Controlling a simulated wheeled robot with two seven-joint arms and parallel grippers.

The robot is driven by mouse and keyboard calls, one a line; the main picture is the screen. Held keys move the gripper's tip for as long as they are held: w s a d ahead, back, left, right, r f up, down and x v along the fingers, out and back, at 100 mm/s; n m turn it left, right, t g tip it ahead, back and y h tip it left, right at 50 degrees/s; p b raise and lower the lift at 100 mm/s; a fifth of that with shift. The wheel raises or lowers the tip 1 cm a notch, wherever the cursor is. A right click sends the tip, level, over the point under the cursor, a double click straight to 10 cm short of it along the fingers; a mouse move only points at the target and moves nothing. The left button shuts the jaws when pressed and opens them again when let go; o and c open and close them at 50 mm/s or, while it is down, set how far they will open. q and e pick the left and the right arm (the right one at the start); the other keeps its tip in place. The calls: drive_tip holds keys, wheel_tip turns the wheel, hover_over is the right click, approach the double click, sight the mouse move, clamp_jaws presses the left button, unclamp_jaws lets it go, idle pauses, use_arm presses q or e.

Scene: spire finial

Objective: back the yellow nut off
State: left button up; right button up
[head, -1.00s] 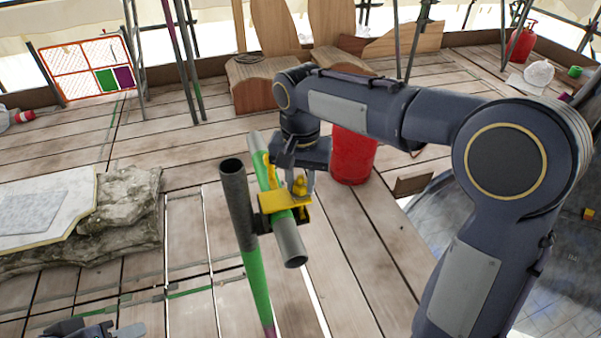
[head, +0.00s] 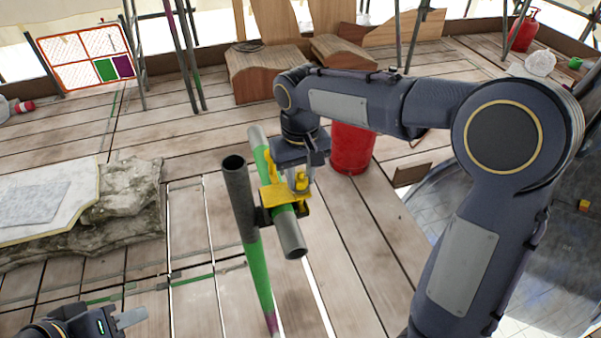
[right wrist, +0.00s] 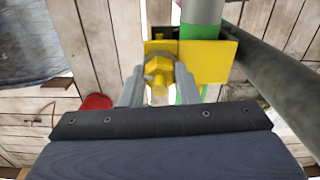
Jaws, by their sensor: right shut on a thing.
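The yellow nut (right wrist: 159,67) sits on a bolt at the yellow coupler plate (right wrist: 208,62) in the right wrist view. It also shows in the head view (head: 301,177), next to the coupler plate (head: 285,196). The coupler joins a green and grey horizontal tube (head: 288,232) to an upright tube (head: 243,205). My right gripper (right wrist: 160,72) is shut on the nut, one finger on each side; it also shows in the head view (head: 304,176). My left gripper (head: 122,320) is at the bottom left, away from the coupler; its jaw opening is unclear.
A red cylinder (head: 352,149) stands on the planks behind my right gripper. A stone slab (head: 75,212) lies at the left, with wooden pieces (head: 268,74) at the back. The planks around the upright tube are mostly clear.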

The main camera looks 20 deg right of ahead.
idle(0.3)
drive_tip(key=o, duration=1)
drive_tip(key=shift+c, duration=0.2)
wheel_tip(320, 180, up, 8)
drive_tip(key=shift+f, duration=0.1)
drive_tip(key=shift+s+d, duration=0.2)
drive_tip(key=shift+d, duration=0.05)
drive_tip(key=s+d+m+t+y, duration=0.1)
drive_tip(key=s+d+t+y, duration=0.15)
drive_tip(key=s+d, duration=0.6)
drive_tip(key=s+a+f+m+t, duration=0.1)
drive_tip(key=s+f, duration=0.2)
drive_tip(key=s, duration=0.3)
drive_tip(key=s+a+f+t+y, duration=0.1)
drive_tip(key=s+f+t, duration=0.1)
drive_tip(key=s+f, duration=0.2)
drive_tip(key=s, duration=0.3)
drive_tip(key=shift+f+m, duration=0.2)
drive_tip(key=shift+m, duration=0.2)
